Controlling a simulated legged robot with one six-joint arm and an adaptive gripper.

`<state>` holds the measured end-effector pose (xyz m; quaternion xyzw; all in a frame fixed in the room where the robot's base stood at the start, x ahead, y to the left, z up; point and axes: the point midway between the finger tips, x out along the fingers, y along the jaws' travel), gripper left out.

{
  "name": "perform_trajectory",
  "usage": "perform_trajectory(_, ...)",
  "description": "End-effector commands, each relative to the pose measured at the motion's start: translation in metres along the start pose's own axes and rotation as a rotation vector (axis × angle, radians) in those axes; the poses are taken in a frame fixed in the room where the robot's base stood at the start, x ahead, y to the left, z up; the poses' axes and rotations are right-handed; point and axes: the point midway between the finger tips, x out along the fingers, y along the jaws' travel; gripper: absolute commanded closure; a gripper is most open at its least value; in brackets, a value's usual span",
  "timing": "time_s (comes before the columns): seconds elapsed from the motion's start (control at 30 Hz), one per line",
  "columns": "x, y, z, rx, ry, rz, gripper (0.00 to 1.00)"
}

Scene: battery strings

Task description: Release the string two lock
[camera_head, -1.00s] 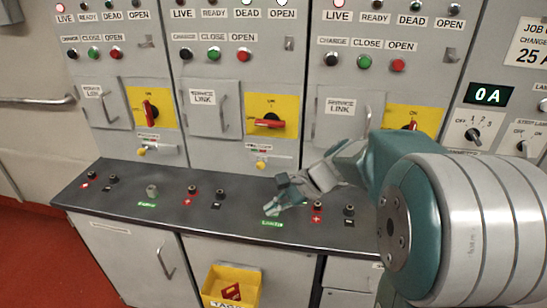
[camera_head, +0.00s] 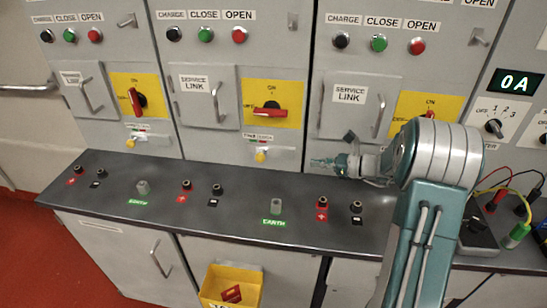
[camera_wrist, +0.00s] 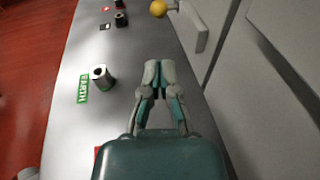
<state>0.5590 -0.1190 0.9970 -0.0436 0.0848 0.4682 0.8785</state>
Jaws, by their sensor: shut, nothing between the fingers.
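The middle panel has a small lock with a yellow knob (camera_head: 261,155) below its yellow switch plate; its label is too small to read. The red switch handle (camera_head: 264,112) above it lies horizontal. The same kind of yellow knob shows at the top of the wrist view (camera_wrist: 158,8), on a grey bracket on the panel face. My gripper (camera_head: 316,162) is shut and empty, above the bench and right of the middle knob. In the wrist view my fingertips (camera_wrist: 158,72) are together, apart from the knob.
The dark bench (camera_head: 235,205) carries red and black sockets and a grey earth post (camera_head: 276,206), which also shows left of my fingers (camera_wrist: 102,76). The left panel has another yellow knob (camera_head: 131,143). A yellow bin (camera_head: 232,287) hangs below. A meter with leads (camera_head: 478,236) stands right.

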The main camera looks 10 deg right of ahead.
Motion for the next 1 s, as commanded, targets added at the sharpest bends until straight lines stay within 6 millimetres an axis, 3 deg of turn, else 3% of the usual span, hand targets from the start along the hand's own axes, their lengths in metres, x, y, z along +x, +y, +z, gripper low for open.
perform_trajectory(0.2,0.001,0.0,0.0,-0.001,0.001,0.002,1.0)
perform_trajectory(0.33,0.013,0.0,0.0,-0.001,0.001,0.006,1.0)
perform_trajectory(1.0,0.129,0.001,-0.001,-0.002,0.002,0.004,1.0)
